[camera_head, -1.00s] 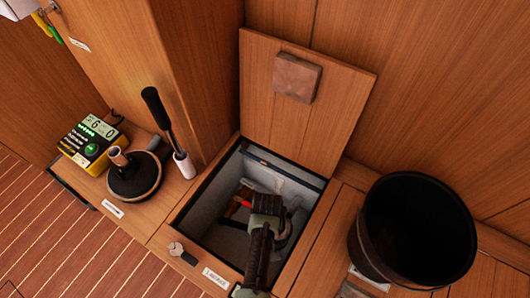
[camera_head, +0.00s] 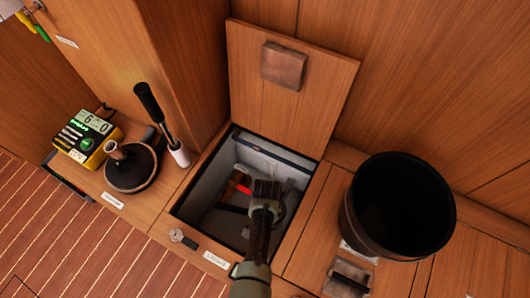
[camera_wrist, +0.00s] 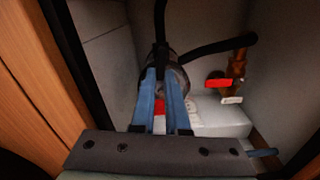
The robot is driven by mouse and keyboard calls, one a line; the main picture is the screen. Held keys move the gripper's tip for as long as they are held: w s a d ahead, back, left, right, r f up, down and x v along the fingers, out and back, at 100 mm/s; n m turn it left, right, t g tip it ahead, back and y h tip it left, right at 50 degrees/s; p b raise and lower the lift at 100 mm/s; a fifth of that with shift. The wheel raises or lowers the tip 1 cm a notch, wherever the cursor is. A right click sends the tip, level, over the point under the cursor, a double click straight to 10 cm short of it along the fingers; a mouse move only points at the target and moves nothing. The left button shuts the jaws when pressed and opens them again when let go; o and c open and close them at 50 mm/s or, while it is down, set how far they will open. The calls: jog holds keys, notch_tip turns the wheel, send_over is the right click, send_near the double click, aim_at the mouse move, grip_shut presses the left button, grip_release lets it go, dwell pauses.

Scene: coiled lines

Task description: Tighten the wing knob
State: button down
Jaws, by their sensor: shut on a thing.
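My gripper (camera_head: 266,192) reaches down into the open locker in the head view. In the wrist view its two blue fingers (camera_wrist: 164,78) are close together, with their tips at a dark round fitting (camera_wrist: 182,78). The fingers are shut on a small part at the top of this fitting, which I take as the wing knob; the fingers hide most of it. A red patch shows between the fingers. Black hoses (camera_wrist: 222,44) run from the fitting's area.
The locker's raised lid (camera_head: 285,105) leans against the back wall. A red-handled valve (camera_wrist: 218,83) and a white block (camera_wrist: 222,118) sit right of the fingers. A black bucket (camera_head: 398,205) stands to the right.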

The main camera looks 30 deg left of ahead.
jog(key=shift+m, duration=0.6)
jog(key=c, duration=0.9)
grip_release()
jog(key=shift+r, duration=0.1)
notch_tip(320, 180, up, 13)
jog(key=p, duration=0.7)
